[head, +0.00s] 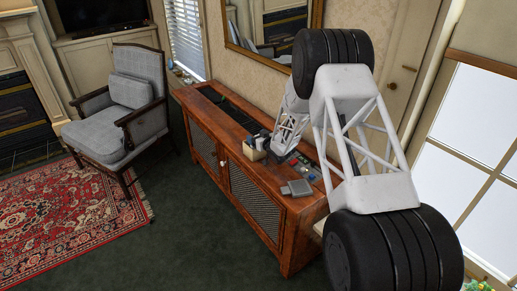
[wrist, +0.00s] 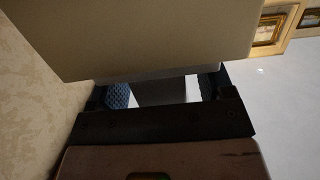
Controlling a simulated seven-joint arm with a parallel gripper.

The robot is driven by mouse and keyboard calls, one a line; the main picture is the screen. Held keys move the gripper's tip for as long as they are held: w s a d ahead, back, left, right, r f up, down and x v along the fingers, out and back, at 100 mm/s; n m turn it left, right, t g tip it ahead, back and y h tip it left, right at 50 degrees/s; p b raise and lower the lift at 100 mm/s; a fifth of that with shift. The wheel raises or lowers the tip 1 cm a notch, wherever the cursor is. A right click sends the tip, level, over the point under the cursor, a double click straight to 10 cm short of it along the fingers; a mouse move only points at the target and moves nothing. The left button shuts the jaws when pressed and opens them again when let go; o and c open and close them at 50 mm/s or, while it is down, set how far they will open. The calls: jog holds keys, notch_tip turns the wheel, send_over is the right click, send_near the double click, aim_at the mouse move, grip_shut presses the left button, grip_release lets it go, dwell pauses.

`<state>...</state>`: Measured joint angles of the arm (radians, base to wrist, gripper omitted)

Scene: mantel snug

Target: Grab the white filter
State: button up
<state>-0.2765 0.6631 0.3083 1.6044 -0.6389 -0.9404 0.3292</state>
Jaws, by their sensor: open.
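A pale cream block (head: 254,149) stands on the wooden cabinet beside my gripper (head: 272,144); it may be the white filter, but I cannot tell for sure. In the wrist view a large pale flat-sided thing (wrist: 140,35) fills the top and hides part of the fingers, and it looks like the same block seen close up. My gripper (wrist: 163,95) is open there, with a blue textured pad at the left finger. A grey surface shows between the fingers. I see nothing clearly held, and I cannot tell whether the block touches the fingers.
The wooden cabinet (head: 212,138) has mesh doors and a dark recess in its top at the far end. A grey flat box (head: 297,188) and several small items (head: 306,170) lie nearer. A framed mirror (head: 262,38) hangs behind. A grey armchair (head: 118,113) stands left.

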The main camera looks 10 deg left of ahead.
jog(key=shift+w+a, duration=0.15)
dwell(0.5)
jog(key=c, duration=1.2)
jog(key=shift+r, duration=0.1)
jog(key=shift+c, duration=0.2)
notch_tip(320, 180, up, 10)
dwell(0.4)
